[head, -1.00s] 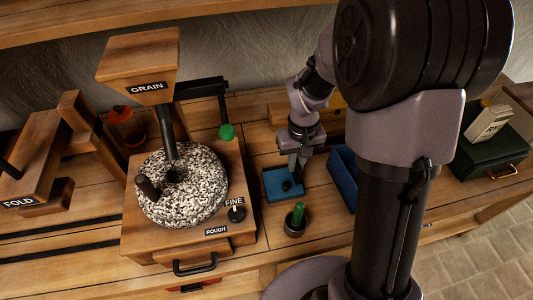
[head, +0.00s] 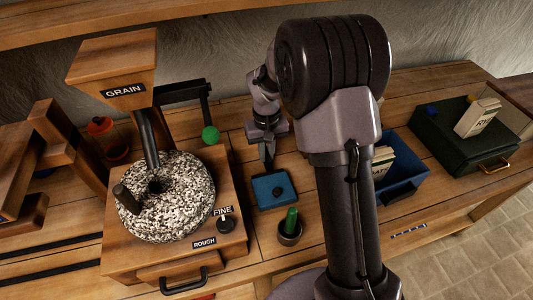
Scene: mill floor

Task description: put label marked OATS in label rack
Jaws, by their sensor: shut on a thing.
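My gripper (head: 267,152) is in the head view, pointing down just behind a blue square block (head: 268,192) with a dark knob. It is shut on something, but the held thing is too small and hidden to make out. No label reading OATS can be read. I cannot tell for sure which thing is the label rack. A small blue and white strip (head: 408,230) shows on the bench's front right, too small to read.
A stone mill (head: 165,205) with a GRAIN hopper (head: 115,65) stands left. A dark cup (head: 289,232) holds a green stick. A blue bin (head: 405,185) with pale packets is partly behind my arm. A dark green box (head: 450,140) bears a pale packet (head: 478,117) at right.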

